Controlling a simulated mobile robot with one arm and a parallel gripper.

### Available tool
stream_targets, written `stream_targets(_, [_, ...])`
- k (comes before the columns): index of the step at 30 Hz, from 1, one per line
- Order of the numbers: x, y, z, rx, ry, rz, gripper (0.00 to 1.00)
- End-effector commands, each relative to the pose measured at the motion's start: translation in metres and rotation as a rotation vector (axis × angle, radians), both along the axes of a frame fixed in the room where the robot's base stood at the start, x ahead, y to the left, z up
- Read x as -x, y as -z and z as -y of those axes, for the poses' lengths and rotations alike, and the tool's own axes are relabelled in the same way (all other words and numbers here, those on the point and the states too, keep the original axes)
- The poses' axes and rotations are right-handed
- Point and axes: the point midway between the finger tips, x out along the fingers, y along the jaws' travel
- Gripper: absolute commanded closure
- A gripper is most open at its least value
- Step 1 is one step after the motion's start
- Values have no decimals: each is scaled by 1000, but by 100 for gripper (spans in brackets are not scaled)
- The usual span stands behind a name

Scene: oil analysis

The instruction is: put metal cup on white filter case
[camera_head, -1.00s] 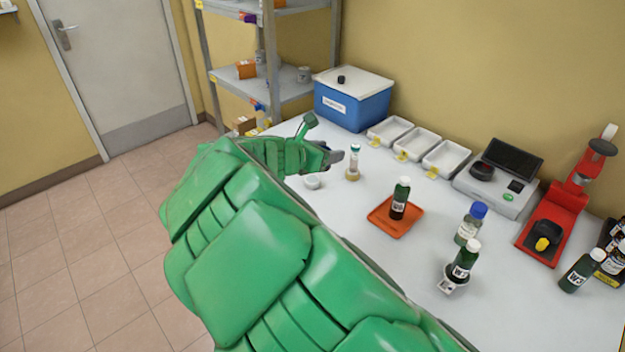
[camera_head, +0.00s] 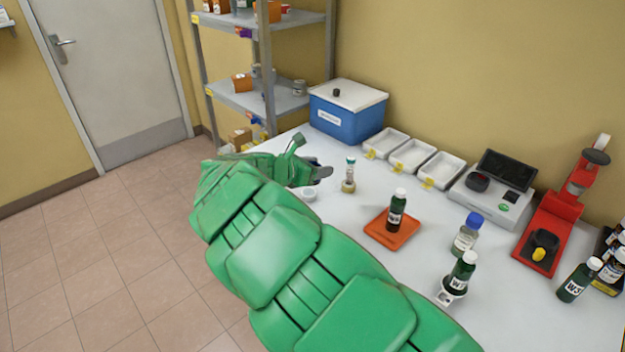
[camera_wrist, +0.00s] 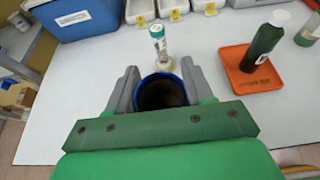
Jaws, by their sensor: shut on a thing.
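My gripper (camera_wrist: 161,88) is shut on a dark, round cup with a blue rim (camera_wrist: 163,93), seen from above with its open mouth up; I take it for the metal cup. In the head view my gripper (camera_head: 320,174) is at the left part of the table, and my green arm and hand hide most of the cup. A small, round white case (camera_head: 309,194), likely the filter case, lies on the table just below the gripper in the picture. It is not visible in the wrist view. Cup and case look apart; the exact height is unclear.
A small vial with a tan base (camera_head: 348,176) stands just right of the gripper. An orange tray (camera_head: 405,238) holds a green bottle (camera_head: 397,212). A blue box (camera_head: 345,118) and white trays (camera_head: 411,156) line the back. Open white table lies between them.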

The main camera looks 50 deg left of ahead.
Motion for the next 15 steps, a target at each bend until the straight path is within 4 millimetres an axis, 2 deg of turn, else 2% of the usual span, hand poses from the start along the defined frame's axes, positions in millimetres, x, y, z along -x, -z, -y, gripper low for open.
stream_targets(15, [-24, 28, -34, -1, 0, -2, 79])
